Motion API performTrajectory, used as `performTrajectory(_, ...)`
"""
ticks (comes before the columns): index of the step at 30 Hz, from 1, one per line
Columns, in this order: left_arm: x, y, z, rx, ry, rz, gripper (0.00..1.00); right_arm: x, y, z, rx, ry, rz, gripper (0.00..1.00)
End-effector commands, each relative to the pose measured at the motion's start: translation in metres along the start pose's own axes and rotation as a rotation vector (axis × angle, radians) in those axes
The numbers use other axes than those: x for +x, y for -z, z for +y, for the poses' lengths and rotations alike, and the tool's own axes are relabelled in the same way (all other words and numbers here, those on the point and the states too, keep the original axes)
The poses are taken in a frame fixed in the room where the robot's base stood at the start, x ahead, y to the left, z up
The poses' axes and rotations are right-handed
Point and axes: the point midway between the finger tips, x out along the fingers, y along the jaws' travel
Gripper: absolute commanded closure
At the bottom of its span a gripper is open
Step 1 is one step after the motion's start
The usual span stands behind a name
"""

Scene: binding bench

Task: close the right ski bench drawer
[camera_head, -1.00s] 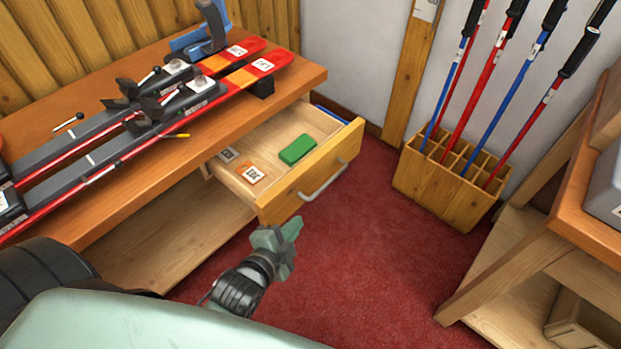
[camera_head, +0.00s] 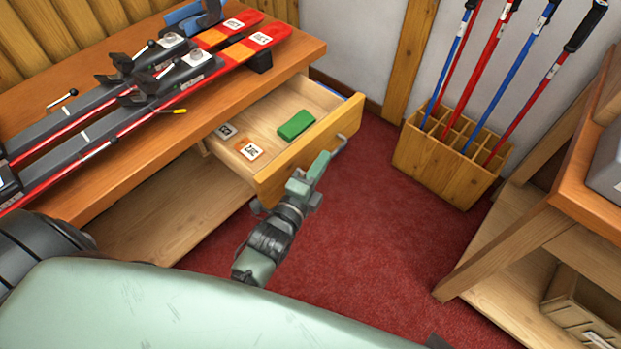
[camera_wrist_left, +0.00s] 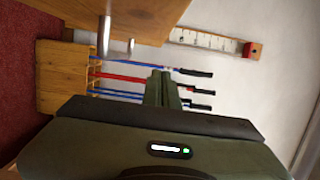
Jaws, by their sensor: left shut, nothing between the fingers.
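The right ski bench drawer (camera_head: 275,183) is pulled out from under the bench top in the head view, with a wooden front and a metal bar handle (camera_head: 344,142). Inside lie a green block (camera_head: 296,124), an orange-and-white tag (camera_head: 249,151) and a dark tag. My left gripper (camera_head: 318,168) is shut and empty, in front of the drawer front and beside the handle, covering part of both. I cannot tell whether it touches. In the left wrist view the shut fingers (camera_wrist_left: 165,88) point away, with the drawer front (camera_wrist_left: 145,12) and handle (camera_wrist_left: 107,35) above left. My right gripper is out of view.
Red skis (camera_head: 255,40) lie on the bench top (camera_head: 300,52). A wooden rack (camera_head: 445,168) with several poles stands at the back right. A wooden table (camera_head: 570,190) stands at the right. Red carpet (camera_head: 385,240) is clear between them.

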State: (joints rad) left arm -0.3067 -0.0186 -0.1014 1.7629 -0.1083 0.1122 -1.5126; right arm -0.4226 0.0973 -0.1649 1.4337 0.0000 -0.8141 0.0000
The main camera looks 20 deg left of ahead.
Motion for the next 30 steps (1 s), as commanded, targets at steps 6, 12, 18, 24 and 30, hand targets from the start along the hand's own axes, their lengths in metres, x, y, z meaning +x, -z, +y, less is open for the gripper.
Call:
performTrajectory(6,0.01,-0.029,0.0,0.003,0.0,0.001,1.0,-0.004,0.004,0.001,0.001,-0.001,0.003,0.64)
performTrajectory(12,0.012,-0.038,0.0,-0.001,-0.001,0.001,1.0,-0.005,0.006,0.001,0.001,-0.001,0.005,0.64)
performTrajectory(18,0.012,-0.039,0.0,-0.001,-0.001,0.001,1.0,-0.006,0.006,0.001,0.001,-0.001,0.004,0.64)
performTrajectory(24,0.012,-0.041,0.0,-0.001,-0.001,0.001,1.0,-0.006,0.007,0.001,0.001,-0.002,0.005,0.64)
performTrajectory(30,0.018,-0.061,-0.002,0.004,0.001,0.0,1.0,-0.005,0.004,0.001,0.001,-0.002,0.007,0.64)
